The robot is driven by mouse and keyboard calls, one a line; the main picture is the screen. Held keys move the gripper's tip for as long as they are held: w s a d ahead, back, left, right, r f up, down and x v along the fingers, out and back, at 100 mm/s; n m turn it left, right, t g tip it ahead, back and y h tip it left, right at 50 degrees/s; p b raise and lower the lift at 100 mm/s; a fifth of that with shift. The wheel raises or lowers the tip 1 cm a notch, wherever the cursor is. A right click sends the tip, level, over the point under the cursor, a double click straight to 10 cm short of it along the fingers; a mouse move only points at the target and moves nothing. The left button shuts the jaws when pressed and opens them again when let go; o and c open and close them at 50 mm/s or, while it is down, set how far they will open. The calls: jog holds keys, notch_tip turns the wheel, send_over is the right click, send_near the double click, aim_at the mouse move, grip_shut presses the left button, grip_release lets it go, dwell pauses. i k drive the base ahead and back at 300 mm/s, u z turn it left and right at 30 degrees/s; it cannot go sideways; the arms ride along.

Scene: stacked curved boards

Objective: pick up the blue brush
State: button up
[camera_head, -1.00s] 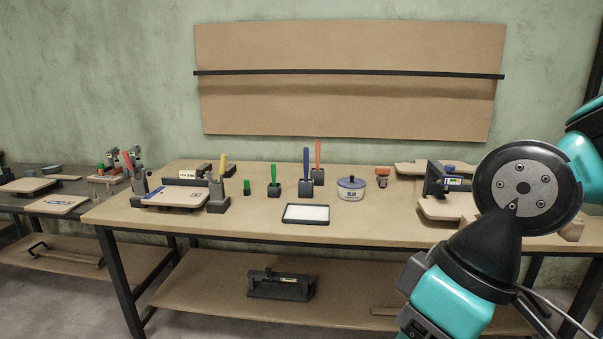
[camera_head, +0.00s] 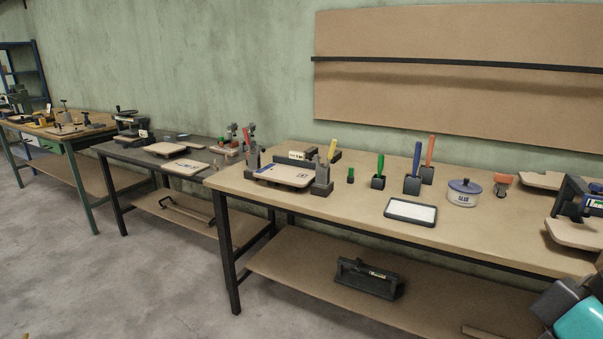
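The blue brush (camera_head: 416,160) stands upright, handle up, in a small dark holder (camera_head: 412,185) on the wooden workbench (camera_head: 370,223). An orange-handled brush (camera_head: 430,151) in its own dark holder stands just behind it to the right. A green-handled brush (camera_head: 380,165) in a dark holder stands to its left. My gripper is not in view. Only a teal and dark part of my arm shows at the lower right corner, well apart from the brush.
A white pot with a blue lid (camera_head: 464,193) and a black-rimmed white tray (camera_head: 411,212) stand near the brush. A clamped board fixture (camera_head: 285,175) is to the left. A black stand (camera_head: 575,200) is at the right. Grey floor (camera_head: 130,270) is open at the left front.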

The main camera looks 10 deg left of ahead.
aim_at(418, 144)
jog(key=z, duration=0.15)
jog(key=i, duration=1.75)
jog(key=u, duration=0.25)
